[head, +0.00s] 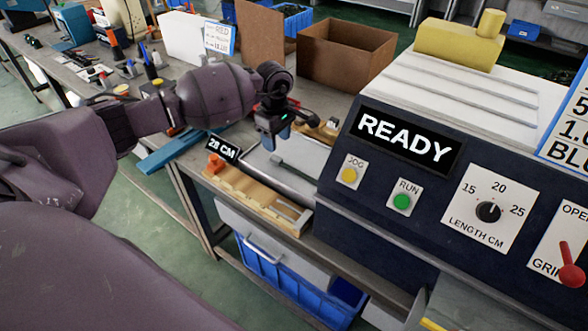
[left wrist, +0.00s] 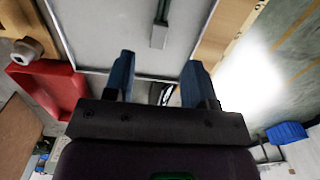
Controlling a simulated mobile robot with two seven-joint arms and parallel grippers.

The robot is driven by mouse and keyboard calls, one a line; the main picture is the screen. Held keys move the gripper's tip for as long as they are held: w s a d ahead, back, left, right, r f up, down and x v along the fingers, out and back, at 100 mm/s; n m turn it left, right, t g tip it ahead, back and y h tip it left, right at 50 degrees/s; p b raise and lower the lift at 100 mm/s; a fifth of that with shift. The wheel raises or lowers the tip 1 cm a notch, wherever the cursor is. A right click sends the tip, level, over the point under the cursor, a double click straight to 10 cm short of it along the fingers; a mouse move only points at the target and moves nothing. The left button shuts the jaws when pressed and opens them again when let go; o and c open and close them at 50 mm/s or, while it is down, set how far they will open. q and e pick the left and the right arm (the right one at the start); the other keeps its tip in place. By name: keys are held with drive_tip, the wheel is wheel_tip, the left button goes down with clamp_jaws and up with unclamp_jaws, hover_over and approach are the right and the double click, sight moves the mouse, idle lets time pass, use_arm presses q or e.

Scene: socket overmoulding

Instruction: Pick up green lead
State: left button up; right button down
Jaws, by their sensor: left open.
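My left gripper (head: 274,142) hangs over the grey tray (head: 265,172) beside the machine. In the left wrist view its two blue fingers (left wrist: 158,68) are spread apart above the tray, with nothing clearly held between them. A small dark, partly hidden item (left wrist: 162,95) shows between the fingers near the tray's edge; I cannot tell what it is. I cannot make out a green lead in either view. My right gripper is not in view.
The dark machine (head: 375,185), with a READY display, stands close on the right. A wooden fixture (head: 245,190) with a 28 CM sign lies in front of the tray. A cardboard box (head: 345,52) stands behind. A red bin (left wrist: 45,85) is left in the wrist view.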

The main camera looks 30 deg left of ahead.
sight(277, 158)
use_arm(q)
drive_tip(key=shift+a+f, duration=0.2)
drive_tip(key=shift+f, duration=3.2)
drive_tip(key=shift+c, duration=0.5)
clamp_jaws()
drive_tip(key=shift+r, duration=0.1)
